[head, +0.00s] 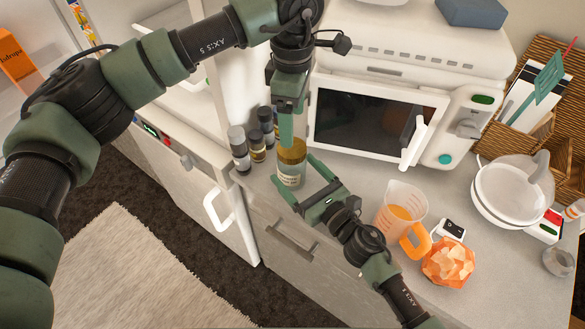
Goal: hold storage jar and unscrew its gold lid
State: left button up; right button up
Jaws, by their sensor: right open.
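The storage jar (291,181) stands upright near the front edge of the worktop, left of the microwave. It is clear glass with a pale label, and its gold lid (293,153) is on top. My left gripper (286,136) points down from above and its fingers overlap the lid in the picture. I see these fingers edge-on, so I cannot tell whether they grip the lid. My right gripper (293,169) reaches in from the lower right. Its fingers are spread with the jar's lower body between their tips in the picture, and clear gaps show beside it.
Several small dark-capped spice bottles (257,146) stand close left of the jar. The microwave (375,125) is behind right. A measuring jug (401,210), an orange faceted object (448,262) and white bowls (508,190) stand to the right. The worktop's front edge is close to the jar.

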aim_at(292, 151)
pick_arm(q)
jog(key=shift+w, duration=0.1)
pick_arm(e)
jog(key=shift+x, duration=0.9)
grip_shut()
pick_arm(q)
jog(key=m, duration=0.5)
jog(key=shift+m, duration=0.3)
jog(key=m, duration=0.3)
jog(key=shift+m, duration=0.4)
jog(key=m, duration=0.3)
jog(key=shift+f+m, duration=0.5)
jog(key=shift+f, duration=0.05)
notch_tip(292, 151, down, 7)
pick_arm(e)
jog(key=shift+s, duration=0.1)
